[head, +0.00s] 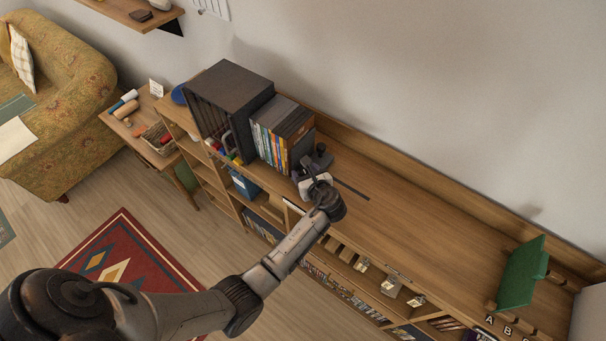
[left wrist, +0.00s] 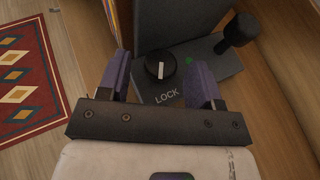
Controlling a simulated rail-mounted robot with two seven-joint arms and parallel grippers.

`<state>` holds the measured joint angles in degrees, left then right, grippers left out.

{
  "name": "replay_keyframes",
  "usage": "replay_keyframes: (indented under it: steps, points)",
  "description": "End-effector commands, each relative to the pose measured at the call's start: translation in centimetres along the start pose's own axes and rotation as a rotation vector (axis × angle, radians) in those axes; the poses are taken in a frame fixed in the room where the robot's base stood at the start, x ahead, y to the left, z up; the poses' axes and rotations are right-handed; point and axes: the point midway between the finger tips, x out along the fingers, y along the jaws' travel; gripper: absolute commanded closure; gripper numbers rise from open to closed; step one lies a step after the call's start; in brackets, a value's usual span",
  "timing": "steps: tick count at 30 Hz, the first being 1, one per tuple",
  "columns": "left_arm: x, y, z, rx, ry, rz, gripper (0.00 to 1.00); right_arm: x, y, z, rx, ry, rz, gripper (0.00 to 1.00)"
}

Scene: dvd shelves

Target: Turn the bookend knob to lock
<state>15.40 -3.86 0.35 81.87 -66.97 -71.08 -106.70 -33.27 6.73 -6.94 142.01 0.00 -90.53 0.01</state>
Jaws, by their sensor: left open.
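The dark grey bookend (head: 303,148) stands against the end of a row of DVD cases on the shelf top; its plate (left wrist: 222,68) shows in the left wrist view. On the plate is a round black knob (left wrist: 153,64) with a white pointer line, upright in the picture. The word LOCK is printed below the knob, and a green dot (left wrist: 188,61) lies to its right. My left gripper (head: 308,185) is at the bookend. Its two purple fingers (left wrist: 160,76) are open, one on each side of the knob in the picture, with visible gaps. My right gripper is not in view.
A black upright handle (left wrist: 241,30) rises from the plate, right of the fingers. DVD cases (head: 277,135) and a dark crate (head: 235,85) stand to the left. The shelf top (head: 420,215) is mostly clear toward a green bookend (head: 522,272).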

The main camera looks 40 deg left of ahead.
Motion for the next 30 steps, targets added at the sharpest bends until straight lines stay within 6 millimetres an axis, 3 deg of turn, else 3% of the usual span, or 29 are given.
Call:
replay_keyframes:
  steps: [13,27,30]
  points:
    - [0.24,-0.08,0.00,-0.001,0.000,0.000,0.42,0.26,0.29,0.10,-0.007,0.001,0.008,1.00]
    - [0.24,-0.07,-0.03,-0.001,0.000,0.001,0.87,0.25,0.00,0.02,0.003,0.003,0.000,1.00]
    - [0.23,-0.08,-0.02,-0.002,0.000,0.003,0.88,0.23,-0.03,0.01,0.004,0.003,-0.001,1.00]
